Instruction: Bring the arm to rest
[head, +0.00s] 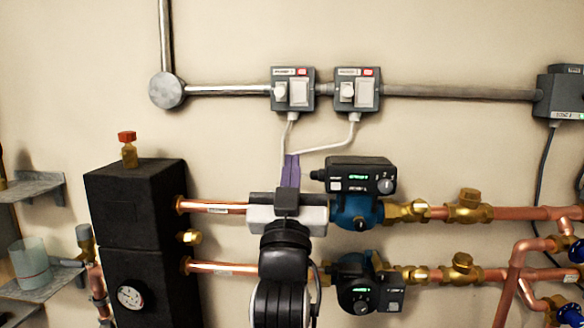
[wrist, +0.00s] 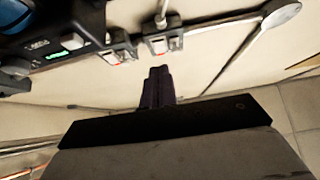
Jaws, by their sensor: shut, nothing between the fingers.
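My gripper (head: 290,170) is in the middle of the head view, in front of the copper manifold, with its dark purple fingers together and pointing up. The fingers (wrist: 157,86) also show in the wrist view, shut with nothing between them. My arm rises from the bottom of the head view and hides part of the copper pipes and the left side of the two pumps. In the head view the fingertips overlap the white cables below the switch boxes; I cannot tell how far apart they are in depth.
An upper pump (head: 357,205) and a lower pump (head: 362,285) sit right of my arm. A black insulated block (head: 135,205) stands left. Two switch boxes (head: 293,90) (head: 357,90) hang on a conduit (head: 460,93) above. A shelf (head: 30,187) and a cup (head: 30,262) are far left.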

